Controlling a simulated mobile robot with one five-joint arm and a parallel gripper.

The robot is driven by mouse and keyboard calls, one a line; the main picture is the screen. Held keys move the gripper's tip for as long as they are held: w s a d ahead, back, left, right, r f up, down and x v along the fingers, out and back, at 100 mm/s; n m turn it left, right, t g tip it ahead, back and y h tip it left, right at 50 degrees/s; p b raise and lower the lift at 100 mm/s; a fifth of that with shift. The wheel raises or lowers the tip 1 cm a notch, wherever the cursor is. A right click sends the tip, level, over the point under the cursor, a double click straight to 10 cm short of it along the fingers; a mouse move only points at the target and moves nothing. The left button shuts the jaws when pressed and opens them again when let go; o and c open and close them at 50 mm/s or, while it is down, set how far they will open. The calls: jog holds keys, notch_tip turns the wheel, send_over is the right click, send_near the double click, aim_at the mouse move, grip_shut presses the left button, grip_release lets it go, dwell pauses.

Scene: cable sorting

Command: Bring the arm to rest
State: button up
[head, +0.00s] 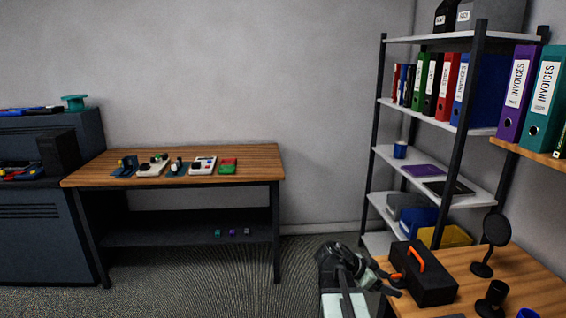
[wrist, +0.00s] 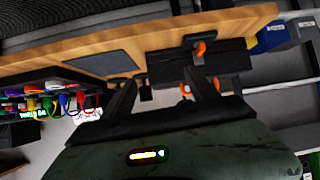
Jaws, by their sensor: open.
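My arm rises at the bottom of the head view, folded close to the front left edge of the right-hand desk. My gripper (head: 386,280) is beside the black toolbox, near the desk edge. In the wrist view my gripper (wrist: 160,84) shows two dark fingers spread apart with nothing between them. The wrist picture is rolled over, with the wooden desk and the toolbox (wrist: 210,62) beyond the fingers. Whether a finger touches the desk or toolbox cannot be told.
The black toolbox (head: 424,277) with an orange handle stands on the right-hand desk (head: 540,285), near a round black stand (head: 496,232). A shelf rack (head: 440,120) with binders stands behind. A wooden table (head: 250,160) holds several small devices at left. Open carpet lies between.

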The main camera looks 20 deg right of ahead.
jog(key=w+a+f+n+t+y, duration=0.1)
jog(key=a+f+n+y, duration=0.4)
jog(key=a, duration=0.8)
jog(key=w+a+f+n+t+y, duration=0.1)
jog(key=a+f+n+y, duration=0.1)
jog(key=a+n, duration=0.85)
jog(key=w+a+f+n+t+y, duration=0.1)
jog(key=w+a+f+n+y, duration=0.2)
jog(key=a, duration=1.2)
notch_tip(320, 180, up, 13)
jog(key=s+n+y+p, duration=0.1)
jog(key=p, duration=1.2)
jog(key=shift+s, duration=0.15)
jog(key=shift+n, duration=0.25)
